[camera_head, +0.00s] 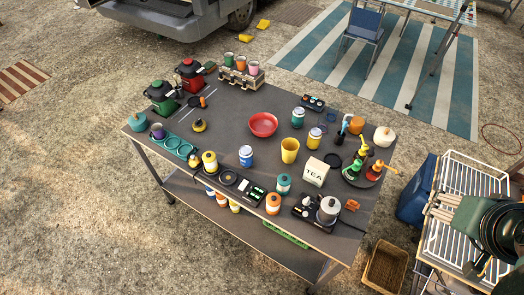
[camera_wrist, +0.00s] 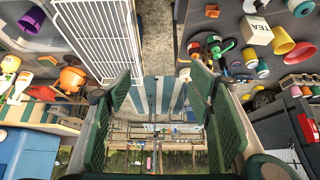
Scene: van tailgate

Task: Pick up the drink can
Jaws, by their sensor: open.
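I cannot tell for sure which object is the drink can. Several small can-like or jar-like cylinders stand on the dark table (camera_head: 225,110), among them a blue and white one (camera_head: 246,155), a teal and white one (camera_head: 299,114) and a yellow-banded one (camera_head: 314,137). More coloured cylinders stand near the front edge, such as an orange and white one (camera_head: 273,203). My gripper (camera_wrist: 162,95) is open and empty, with green pads set wide apart. My dark green arm end shows at the right edge of the head view, over the white rack and away from the table.
A red bowl (camera_head: 263,124), a yellow cup (camera_head: 290,150), a TEA box (camera_head: 315,172) and a small pot (camera_head: 328,209) crowd the table. A white wire rack (camera_head: 465,180), blue bin (camera_head: 416,190) and wicker basket (camera_head: 385,267) stand to the right. A chair (camera_head: 363,30) stands behind.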

